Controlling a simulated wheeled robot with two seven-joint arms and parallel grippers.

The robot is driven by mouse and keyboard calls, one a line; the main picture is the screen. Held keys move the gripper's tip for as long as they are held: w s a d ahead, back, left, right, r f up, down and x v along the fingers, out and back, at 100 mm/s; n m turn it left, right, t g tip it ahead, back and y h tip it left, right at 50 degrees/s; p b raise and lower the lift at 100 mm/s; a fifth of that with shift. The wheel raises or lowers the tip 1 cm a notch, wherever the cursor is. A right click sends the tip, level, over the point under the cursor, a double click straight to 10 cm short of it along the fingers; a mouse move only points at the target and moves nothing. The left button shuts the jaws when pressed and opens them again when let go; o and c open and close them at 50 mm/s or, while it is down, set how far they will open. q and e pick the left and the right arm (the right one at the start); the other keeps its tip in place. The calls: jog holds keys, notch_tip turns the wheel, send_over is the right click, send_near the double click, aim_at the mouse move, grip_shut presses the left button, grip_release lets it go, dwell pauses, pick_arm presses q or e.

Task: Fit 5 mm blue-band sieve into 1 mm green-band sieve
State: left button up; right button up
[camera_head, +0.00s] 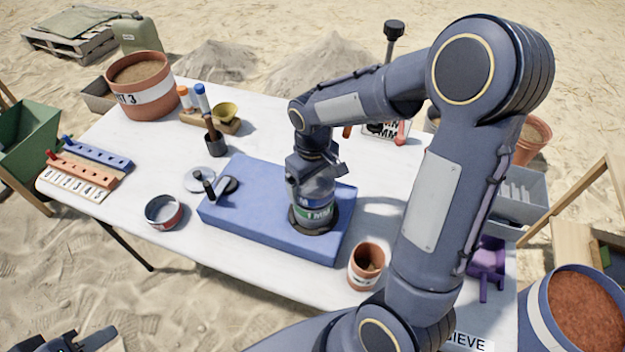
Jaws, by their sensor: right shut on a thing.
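The green-band sieve (318,215), with a 1 MM label, stands upright on a blue block. The blue-band sieve (308,201) sits directly above it, the two bands close together. Whether it is fully seated I cannot tell. My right gripper (314,178) is above the stack, pointing down and shut on the blue-band sieve, hiding much of its top. My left gripper (78,342) is at the bottom left corner, cut off by the picture edge and away from the sieves. Its jaw state is not clear.
A red-band sieve (164,212) stands left of the block. A terracotta cup (366,265) stands at its front right. My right arm covers much of the table's right side.

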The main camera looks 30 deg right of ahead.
aim_at(313, 188)
jog(key=shift+f+b, duration=0.4)
jog(key=shift+f, duration=0.2)
jog(key=o, duration=0.7)
jog(key=shift+o, duration=0.2)
jog(key=shift+r, duration=0.15)
notch_tip(313, 188, up, 8)
jog(key=shift+f, duration=0.2)
jog(key=shift+r, duration=0.1)
